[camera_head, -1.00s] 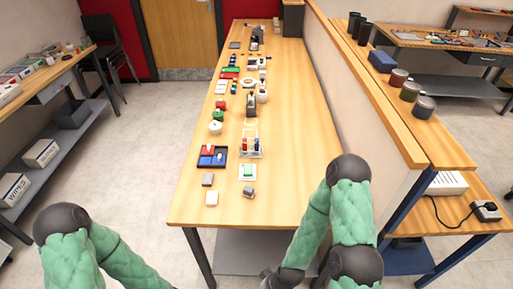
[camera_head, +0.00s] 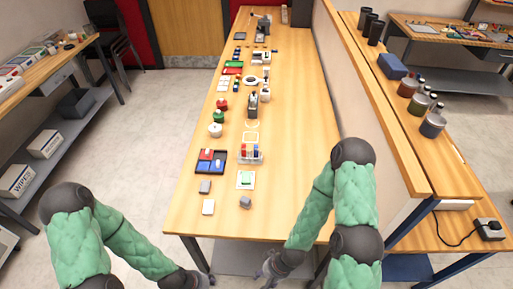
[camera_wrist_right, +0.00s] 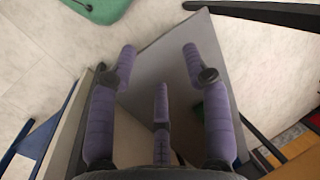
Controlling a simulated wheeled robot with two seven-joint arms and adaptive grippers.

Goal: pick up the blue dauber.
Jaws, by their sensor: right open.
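A clear rack (camera_head: 250,157) stands on the near half of the long wooden table and holds small upright red and blue items. A blue one (camera_head: 257,149) at its right side looks like the blue dauber, but it is too small to be sure. My right gripper (camera_head: 268,270) is below the table's front edge, well short of the rack. In the right wrist view its purple fingers (camera_wrist_right: 160,75) are spread, with nothing between them. My left gripper (camera_head: 198,280) is partly cut off at the bottom edge, and its fingers are unclear.
A dark tray (camera_head: 198,167) with red and blue parts lies left of the rack. A white-and-green pad (camera_head: 245,180) and small grey blocks lie nearer. Bottles and machines stand farther back. A partition (camera_head: 375,130) borders the table's right side.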

